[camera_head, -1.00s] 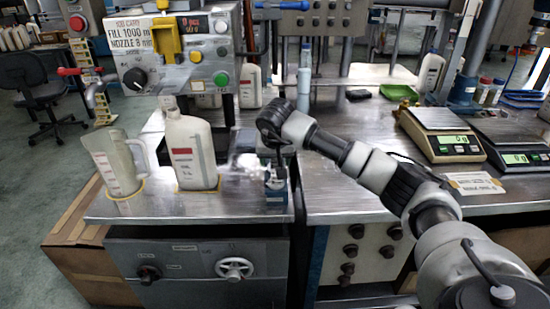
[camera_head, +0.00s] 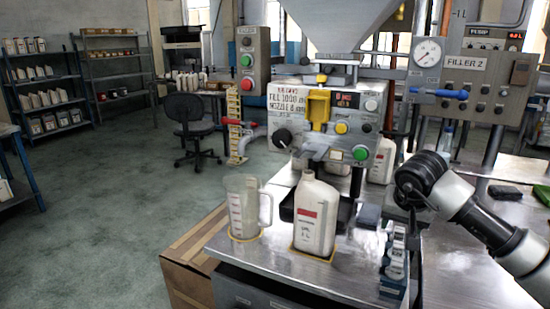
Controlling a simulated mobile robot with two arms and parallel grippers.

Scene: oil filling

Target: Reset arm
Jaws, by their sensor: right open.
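My right arm comes in from the right, and its right gripper (camera_head: 409,222) points down, open, at the rack of white pieces. This blue-based rack (camera_head: 394,272) stands on the metal bench. The gripper's fingertips are small and partly hidden, and I cannot tell whether they touch the rack. A white oil bottle (camera_head: 315,217) with a red label stands upright on a yellow-outlined spot, with no cap visible. A clear measuring jug (camera_head: 243,208) stands to its left on another yellow outline. My left gripper is out of view.
The filling machine's control panel (camera_head: 330,118) rises behind the bottle. A dark tray (camera_head: 318,208) sits behind the bottle. A green pad (camera_head: 504,192) lies at the back right of the bench. A cardboard box (camera_head: 187,270) stands at the bench's left, beside open floor.

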